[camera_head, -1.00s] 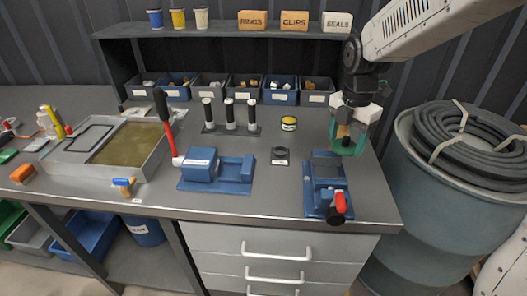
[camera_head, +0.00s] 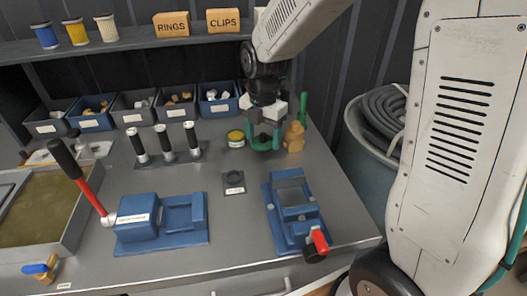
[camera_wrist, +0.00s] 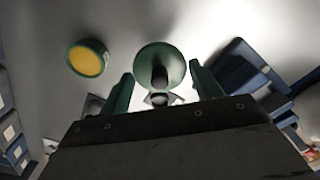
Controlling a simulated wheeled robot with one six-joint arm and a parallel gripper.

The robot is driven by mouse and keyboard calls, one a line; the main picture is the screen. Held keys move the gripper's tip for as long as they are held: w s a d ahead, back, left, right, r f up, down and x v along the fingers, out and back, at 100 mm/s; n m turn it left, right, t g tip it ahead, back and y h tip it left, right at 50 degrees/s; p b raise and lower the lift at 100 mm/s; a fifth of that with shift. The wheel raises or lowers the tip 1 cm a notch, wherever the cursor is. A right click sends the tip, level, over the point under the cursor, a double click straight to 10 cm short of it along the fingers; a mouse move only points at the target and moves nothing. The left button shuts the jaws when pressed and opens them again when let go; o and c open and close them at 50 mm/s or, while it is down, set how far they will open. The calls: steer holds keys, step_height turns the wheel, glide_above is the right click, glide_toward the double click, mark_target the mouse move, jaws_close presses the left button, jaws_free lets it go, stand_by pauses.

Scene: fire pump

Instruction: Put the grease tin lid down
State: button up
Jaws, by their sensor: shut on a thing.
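The grease tin (camera_head: 236,138) is a small green tin with an open top showing yellow grease; it stands on the bench and also shows at upper left in the wrist view (camera_wrist: 87,58). My gripper (camera_head: 264,140) is just to the right of the tin, pointing down. In the wrist view the lid (camera_wrist: 160,56), a round green disc with a dark knob, lies between the green fingers of my gripper (camera_wrist: 162,88). The gripper is shut on it. Whether the lid touches the bench is not clear.
A brass fitting (camera_head: 294,138) stands close to the right of my gripper. A blue vise-like fixture (camera_head: 292,213) is in front, a small dark block (camera_head: 233,182) front left. Blue and grey bins (camera_head: 218,103) line the back. Some bare bench lies left of the fixture.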

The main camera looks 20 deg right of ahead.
mark_target(266, 161)
steer(key=f, duration=0.2)
steer(key=shift+d+f, duration=0.4)
steer(key=shift+f, duration=1.65)
steer(key=shift+f, duration=0.1)
steer(key=o, duration=1)
steer(key=shift+c, duration=0.2)
